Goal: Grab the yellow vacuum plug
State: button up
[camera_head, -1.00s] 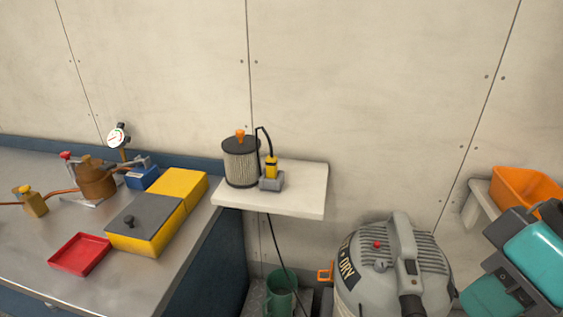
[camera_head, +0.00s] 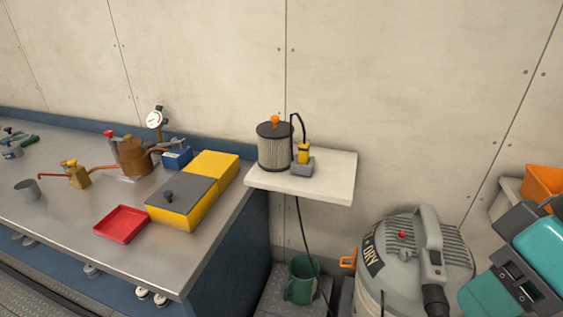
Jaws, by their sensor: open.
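The yellow vacuum plug (camera_head: 304,153) stands upright in a small grey holder (camera_head: 302,169) on the white wall shelf (camera_head: 330,182). A black cable (camera_head: 301,215) loops up from the plug's top, runs down beside it and hangs below the shelf. The plug is just right of a pleated filter canister (camera_head: 274,153) with an orange knob. Part of my teal and dark grey arm fills the lower right corner, well away from the plug. My gripper's fingers do not show.
A grey wet/dry vacuum (camera_head: 418,255) stands below right of the shelf. The steel workbench (camera_head: 60,210) at left holds a yellow box (camera_head: 181,212), a red tray (camera_head: 121,224) and copper fittings. An orange bin (camera_head: 541,185) is at right.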

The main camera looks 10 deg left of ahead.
aim_at(304, 149)
jog(key=u, duration=0.85)
jog(key=k, duration=1.15)
jog(key=u, duration=1.3)
jog(key=i, duration=1.4)
jog(key=z, duration=0.9)
jog(key=i, duration=0.55)
jog(key=z, duration=1.05)
jog(key=i, duration=0.35)
jog(key=z, duration=0.35)
